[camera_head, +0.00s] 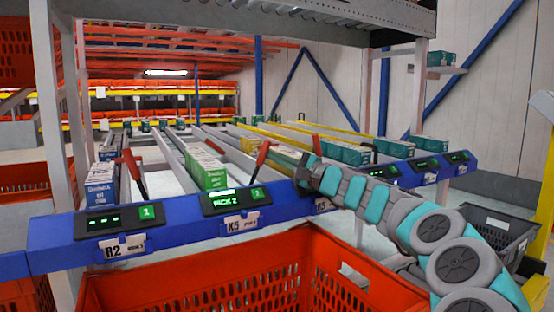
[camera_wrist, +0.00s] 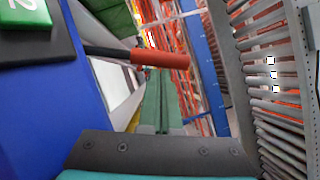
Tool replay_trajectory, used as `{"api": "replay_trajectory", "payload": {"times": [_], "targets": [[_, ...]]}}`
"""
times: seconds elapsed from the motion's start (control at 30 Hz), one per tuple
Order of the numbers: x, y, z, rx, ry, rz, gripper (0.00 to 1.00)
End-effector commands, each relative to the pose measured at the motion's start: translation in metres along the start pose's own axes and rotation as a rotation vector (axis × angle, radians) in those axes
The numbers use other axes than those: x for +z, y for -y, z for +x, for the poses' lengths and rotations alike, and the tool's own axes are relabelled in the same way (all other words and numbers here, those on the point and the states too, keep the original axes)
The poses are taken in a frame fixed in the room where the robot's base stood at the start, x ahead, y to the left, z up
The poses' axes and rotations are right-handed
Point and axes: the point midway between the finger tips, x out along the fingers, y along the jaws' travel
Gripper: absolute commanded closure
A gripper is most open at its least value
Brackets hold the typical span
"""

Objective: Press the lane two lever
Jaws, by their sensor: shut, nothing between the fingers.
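The lane two lever (camera_head: 263,153) has a red grip on a dark rod and stands up behind the blue rail, just right of the lit panel (camera_head: 235,200) marked 2. In the wrist view the lever (camera_wrist: 160,59) crosses sideways just beyond the fingertips, with the green 2 button (camera_wrist: 22,12) at top left. I cannot tell whether the fingers touch the lever.
The blue rail (camera_head: 180,212) carries several other panels. Another red lever (camera_head: 132,168) stands at left by panel 1, and a further one (camera_head: 316,146) is just behind my wrist. An orange tote (camera_head: 235,280) lies below.

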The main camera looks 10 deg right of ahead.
Motion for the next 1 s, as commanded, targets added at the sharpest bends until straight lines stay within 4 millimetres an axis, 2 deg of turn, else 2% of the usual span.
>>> {"api": "replay_trajectory", "payload": {"times": [0.57, 1.0], "targets": [[0.015, 0.004, 0.007, 0.061, 0.002, -0.123, 1.0], [0.047, 0.004, 0.023, 0.206, 0.001, -0.425, 1.0]]}}
